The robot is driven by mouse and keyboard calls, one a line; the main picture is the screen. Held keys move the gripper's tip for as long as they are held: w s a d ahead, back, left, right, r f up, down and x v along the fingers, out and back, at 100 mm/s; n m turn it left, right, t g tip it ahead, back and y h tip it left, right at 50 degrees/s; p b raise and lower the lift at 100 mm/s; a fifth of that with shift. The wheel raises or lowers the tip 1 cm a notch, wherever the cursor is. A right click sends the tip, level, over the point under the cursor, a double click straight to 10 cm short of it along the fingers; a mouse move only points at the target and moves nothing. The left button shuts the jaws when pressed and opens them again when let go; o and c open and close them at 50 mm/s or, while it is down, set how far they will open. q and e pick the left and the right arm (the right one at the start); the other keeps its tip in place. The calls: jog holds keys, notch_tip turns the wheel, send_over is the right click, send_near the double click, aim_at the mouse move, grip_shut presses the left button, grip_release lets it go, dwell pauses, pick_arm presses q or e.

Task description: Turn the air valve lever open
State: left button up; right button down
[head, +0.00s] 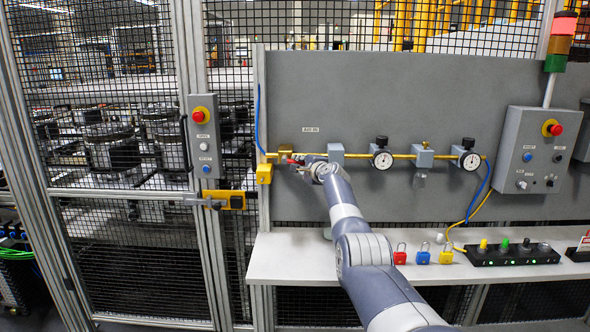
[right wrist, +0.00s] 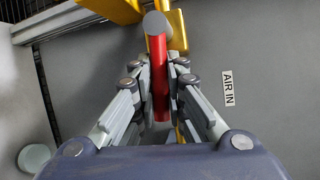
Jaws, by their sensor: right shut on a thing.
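The air valve is a brass body (head: 284,155) at the left end of the yellow pipe on the grey panel; it also shows at the top of the right wrist view (right wrist: 178,28). Its red lever (right wrist: 157,62) has a grey round end and lies between the fingers of my right gripper (right wrist: 160,92). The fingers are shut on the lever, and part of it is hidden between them. In the head view my right gripper (head: 301,164) is at the valve, and its wrist covers much of the lever. My left gripper is not in view.
An "AIR IN" label (head: 311,129) is above the valve. Gauges (head: 382,159) and grey blocks (head: 336,153) follow along the pipe to the right. A shelf (head: 310,258) below holds padlocks (head: 400,256) and a button strip (head: 510,253). A mesh fence door (head: 120,230) stands at left.

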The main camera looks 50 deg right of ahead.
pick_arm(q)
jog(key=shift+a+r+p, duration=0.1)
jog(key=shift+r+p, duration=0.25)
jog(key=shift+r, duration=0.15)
pick_arm(e)
jog(key=shift+d+r+n+g, duration=0.1)
jog(key=shift+r+n+g, duration=0.2)
jog(key=shift+r+n, duration=0.2)
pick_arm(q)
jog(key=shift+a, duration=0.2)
pick_arm(e)
jog(key=shift+s, duration=0.1)
jog(key=c, duration=1.6)
grip_release()
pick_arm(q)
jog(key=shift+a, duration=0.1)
pick_arm(e)
jog(key=shift+d+f, duration=0.1)
jog(key=shift+f, duration=0.1)
jog(key=v, duration=1.1)
jog(key=shift+s+a, duration=0.2)
jog(key=shift+s, duration=0.15)
